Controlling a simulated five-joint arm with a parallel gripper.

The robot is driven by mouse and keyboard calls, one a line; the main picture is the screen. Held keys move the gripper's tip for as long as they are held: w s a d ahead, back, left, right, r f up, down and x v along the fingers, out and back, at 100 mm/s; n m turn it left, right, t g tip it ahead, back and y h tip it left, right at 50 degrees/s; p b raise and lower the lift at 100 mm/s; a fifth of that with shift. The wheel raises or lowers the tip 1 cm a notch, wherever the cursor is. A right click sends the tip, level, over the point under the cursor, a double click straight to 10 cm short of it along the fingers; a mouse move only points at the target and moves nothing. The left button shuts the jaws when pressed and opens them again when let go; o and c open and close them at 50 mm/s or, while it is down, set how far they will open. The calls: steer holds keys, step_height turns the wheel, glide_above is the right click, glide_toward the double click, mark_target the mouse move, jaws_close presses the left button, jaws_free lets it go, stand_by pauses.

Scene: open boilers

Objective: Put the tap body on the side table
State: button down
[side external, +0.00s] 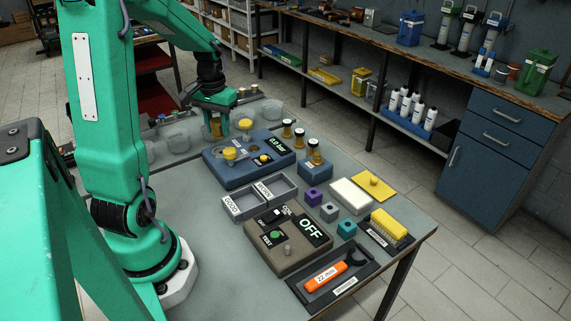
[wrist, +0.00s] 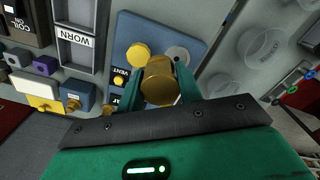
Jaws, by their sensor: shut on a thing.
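My gripper (side external: 215,122) is at the back of the bench, behind the blue pressure box (side external: 232,178). In the wrist view my gripper (wrist: 158,90) is shut on a brass piece with a hexagonal end (wrist: 158,82), which looks like the tap body. The piece shows in the side view (side external: 215,129) between the fingers, partly hidden. In the wrist view, the blue box (wrist: 190,25) lies beyond and below it, with a yellow round part (wrist: 138,55) and a grey round port (wrist: 178,55). I cannot tell for sure which surface is the side table.
Clear round dishes (side external: 178,140) stand near the gripper. Several brass-and-black pieces (side external: 299,137) stand right of the blue box. GOOD and WORN trays (side external: 243,204), an OFF control box (side external: 290,246) and a wrench tray (side external: 335,283) are nearer. A red-topped cart (side external: 155,58) stands behind.

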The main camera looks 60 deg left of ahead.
steer(key=s+f+n, duration=0.2)
steer(key=s, duration=0.7)
glide_above(197, 180)
steer(key=shift+d+f, duration=0.1)
steer(key=shift+f, duration=2.9)
steer(key=shift+f, duration=2.1)
steer(key=shift+f, duration=0.15)
steer(key=c, duration=0.9)
jaws_free()
steer(key=shift+c, duration=0.2)
steer(key=shift+r, duration=0.2)
step_height(197, 180, up, 12)
